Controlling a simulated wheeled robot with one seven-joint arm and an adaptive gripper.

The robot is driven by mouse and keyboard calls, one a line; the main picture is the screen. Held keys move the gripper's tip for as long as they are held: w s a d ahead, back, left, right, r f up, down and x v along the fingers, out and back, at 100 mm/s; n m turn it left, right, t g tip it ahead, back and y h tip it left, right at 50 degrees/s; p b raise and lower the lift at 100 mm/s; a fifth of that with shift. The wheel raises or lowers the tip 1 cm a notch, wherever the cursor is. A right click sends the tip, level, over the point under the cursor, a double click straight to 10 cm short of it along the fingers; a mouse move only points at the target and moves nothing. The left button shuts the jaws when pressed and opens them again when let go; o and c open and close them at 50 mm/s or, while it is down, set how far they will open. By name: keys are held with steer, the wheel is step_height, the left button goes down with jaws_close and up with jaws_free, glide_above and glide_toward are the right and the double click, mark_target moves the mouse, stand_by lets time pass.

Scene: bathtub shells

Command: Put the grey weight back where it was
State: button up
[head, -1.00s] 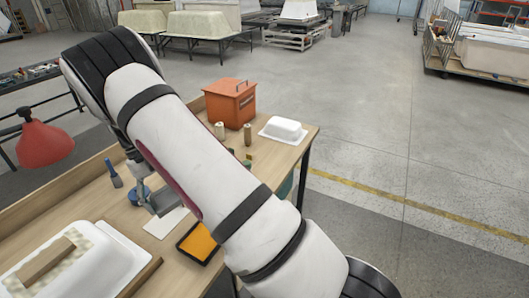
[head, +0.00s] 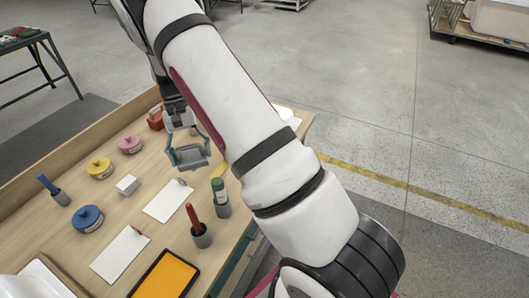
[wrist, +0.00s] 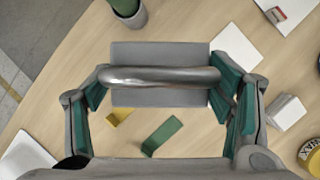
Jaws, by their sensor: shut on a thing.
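The grey weight (wrist: 160,88) is a flat grey block with a shiny metal bar handle across its top. In the wrist view my gripper (wrist: 163,95) has its green-padded fingers on either side of it, at the ends of the handle. In the head view my gripper (head: 188,146) holds the weight (head: 190,157) over the far part of the workbench, apparently above the surface. A white card (head: 168,201) lies on the bench nearer to me. My arm hides part of the bench's right side.
Yellow (head: 99,169), pink (head: 130,145) and blue (head: 88,220) tins and a white block (head: 127,185) stand left of my gripper. Cups with red (head: 198,232) and green (head: 221,202) handled tools stand nearer. Yellow (wrist: 118,116) and green (wrist: 162,135) pieces lie below the weight.

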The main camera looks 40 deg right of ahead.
steer(key=s+d+f+m+t+b, duration=0.3)
steer(key=s+d+m, duration=0.1)
steer(key=m, duration=0.4)
steer(key=s+d+f+m+t+b, duration=0.3)
steer(key=s+d+m, duration=0.1)
steer(key=d+m, duration=0.3)
steer(key=s+d+f+m+t+b, duration=0.3)
steer(key=d+m, duration=0.3)
steer(key=m, duration=0.4)
steer(key=shift+s+d+m+y+b, duration=0.1)
steer(key=shift+s+m+y+b, duration=0.2)
steer(key=shift+s+b, duration=0.4)
steer(key=shift+s+d+f+m+t, duration=0.2)
steer(key=shift+s+m+t, duration=0.1)
steer(key=shift+s+m, duration=0.35)
steer(key=w+d+p, duration=0.1)
steer(key=w+d, duration=0.2)
steer(key=w+d+f+p, duration=0.1)
steer(key=w+d, duration=0.3)
steer(key=w+d+p, duration=0.1)
steer(key=w+d, duration=0.3)
steer(key=shift+d+f, duration=0.2)
steer(key=shift+f, duration=1.75)
steer(key=shift+f, duration=0.1)
steer(key=o, duration=1.9)
steer(key=shift+s+f, duration=0.1)
steer(key=shift+o, duration=0.2)
